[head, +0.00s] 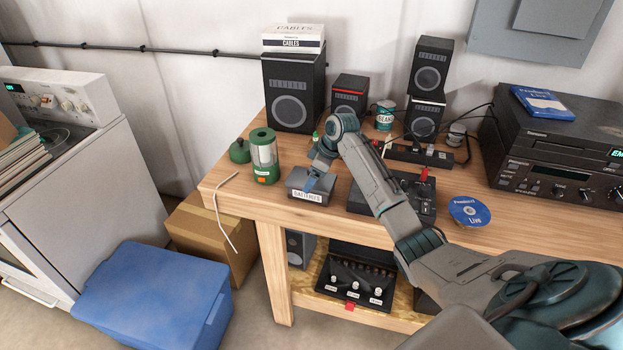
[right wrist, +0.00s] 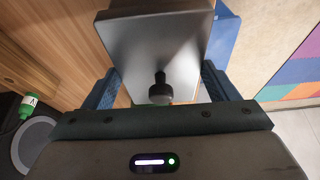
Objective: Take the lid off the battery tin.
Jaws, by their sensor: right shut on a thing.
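The battery tin (head: 306,196) is a small grey box with a white label reading batteries, near the front edge of the workbench. My right gripper (head: 320,180) is over the tin from above. In the right wrist view its two blue fingers (right wrist: 160,80) are on either side of the grey lid (right wrist: 150,38), which has a dark round knob, and they are shut on it. Whether the lid touches the tin's rim is hidden. My left gripper is in neither view.
A dark switch box lies close on the right, with a blue disc (head: 469,211) beyond. Speakers stand behind. A blue bin (head: 155,300) is on the floor.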

